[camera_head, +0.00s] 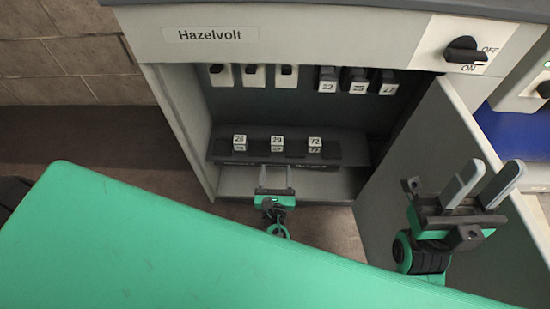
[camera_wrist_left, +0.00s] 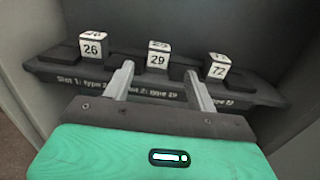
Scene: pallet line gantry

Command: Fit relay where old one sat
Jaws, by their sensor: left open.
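A dark rack (camera_head: 350,154) low in the cabinet holds three relays with white numbered tops: 26 (camera_wrist_left: 93,45), 29 (camera_wrist_left: 158,56) and 72 (camera_wrist_left: 219,67). They also show in the head view as relay 26 (camera_head: 239,142), relay 29 (camera_head: 277,143) and relay 72 (camera_head: 315,144). Relays 22 (camera_head: 327,80), 25 (camera_head: 358,81) and 27 (camera_head: 388,83) hang in the upper row. My left gripper (camera_head: 276,174) is open and empty in front of relay 29; in the left wrist view its fingers (camera_wrist_left: 160,82) point towards it, apart. My right gripper (camera_head: 480,186) is open and empty by the door.
The grey cabinet (camera_head: 290,42) marked Hazelvolt has its door (camera_head: 410,165) swung open at right. A black knob (camera_head: 465,50) sits by ON and OFF marks. White-fronted units (camera_head: 254,75) fill the upper left. A green surface (camera_head: 150,245) covers the foreground.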

